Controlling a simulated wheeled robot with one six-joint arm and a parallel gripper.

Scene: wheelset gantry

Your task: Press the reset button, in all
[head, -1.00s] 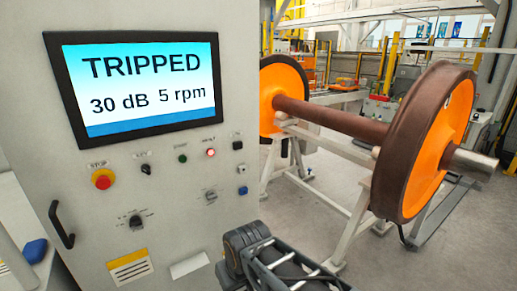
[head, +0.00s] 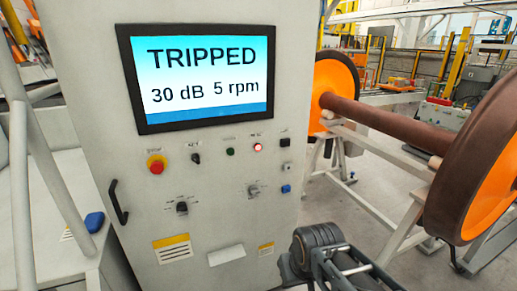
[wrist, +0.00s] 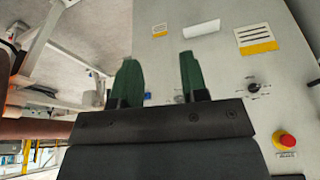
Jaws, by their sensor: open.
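The grey control cabinet (head: 100,60) has a screen (head: 200,75) reading TRIPPED, 30 dB and 5 rpm. Below it are a red stop button on yellow (head: 157,165), a black switch (head: 196,158), a green button (head: 230,151), a lit red lamp (head: 257,147) and a blue button (head: 286,188). I cannot read which control is the reset. In the wrist view, my gripper (wrist: 160,65) has two green fingers apart with nothing between them, in front of the cabinet's lower panel. The red stop button (wrist: 285,141) shows at its right.
A wheelset (head: 385,122) with orange discs rests on a light stand (head: 400,235) right of the cabinet. A black handle (head: 118,202) juts from the cabinet's left side. Light frame tubes (head: 18,180) stand at the far left. Grey floor shows between cabinet and stand.

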